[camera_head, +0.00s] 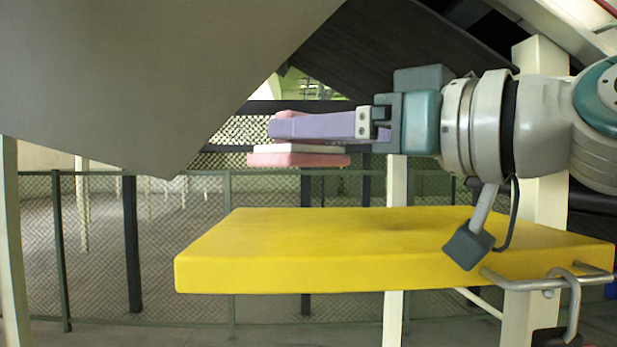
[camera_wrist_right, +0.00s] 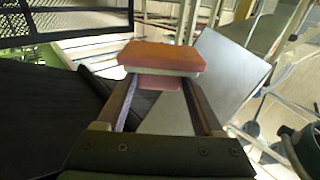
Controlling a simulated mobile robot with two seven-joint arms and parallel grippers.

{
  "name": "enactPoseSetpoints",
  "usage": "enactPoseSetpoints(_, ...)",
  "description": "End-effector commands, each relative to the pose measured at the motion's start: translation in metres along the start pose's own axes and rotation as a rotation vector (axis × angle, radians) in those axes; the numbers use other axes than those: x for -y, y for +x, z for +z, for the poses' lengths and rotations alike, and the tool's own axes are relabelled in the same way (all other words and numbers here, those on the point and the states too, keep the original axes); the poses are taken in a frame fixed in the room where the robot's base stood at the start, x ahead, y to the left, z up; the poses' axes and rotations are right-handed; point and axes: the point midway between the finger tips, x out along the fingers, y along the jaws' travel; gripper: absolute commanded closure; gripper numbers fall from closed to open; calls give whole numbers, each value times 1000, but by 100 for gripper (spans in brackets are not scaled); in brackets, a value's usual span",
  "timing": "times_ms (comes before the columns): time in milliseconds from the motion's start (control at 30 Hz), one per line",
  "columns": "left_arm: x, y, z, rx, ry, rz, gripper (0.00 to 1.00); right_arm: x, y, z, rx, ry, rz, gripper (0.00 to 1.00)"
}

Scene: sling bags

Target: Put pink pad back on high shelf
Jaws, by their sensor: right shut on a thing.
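The pink pad (camera_head: 298,160) shows in the head view as a pink slab with a pale white layer, held level in the air above the yellow shelf board (camera_head: 290,250). My right gripper (camera_head: 276,127) comes in from the right with its purple-grey fingers shut on the pad. In the right wrist view the pad (camera_wrist_right: 160,55) looks orange-pink with a pale edge and sits at the ends of the two fingers (camera_wrist_right: 158,88). The fingers hide part of the pad in the head view. My left gripper is not in view.
A large grey slanted panel (camera_head: 150,70) fills the upper left of the head view. White posts (camera_head: 396,180) and a mesh fence (camera_head: 90,230) stand behind. A metal hook (camera_head: 560,285) hangs at the board's right front. The yellow board's top looks clear.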

Motion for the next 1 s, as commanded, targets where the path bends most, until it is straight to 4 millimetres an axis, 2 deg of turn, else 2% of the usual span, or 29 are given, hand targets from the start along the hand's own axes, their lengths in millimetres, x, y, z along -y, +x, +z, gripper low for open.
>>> enactPoseSetpoints(100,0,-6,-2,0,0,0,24,0,-1,19,1,5,0,95)
enactPoseSetpoints(267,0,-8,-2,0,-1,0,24,0,-2,33,0,4,1,95)
enactPoseSetpoints(467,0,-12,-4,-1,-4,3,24,0,-3,62,1,4,0,95)
enactPoseSetpoints(833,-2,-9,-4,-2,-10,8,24,0,-3,69,-2,-1,1,95)
enactPoseSetpoints(867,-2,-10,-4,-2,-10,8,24,0,-3,67,-1,-1,1,28)
enactPoseSetpoints(1000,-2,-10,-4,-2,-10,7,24,0,-3,67,-1,-1,0,12)
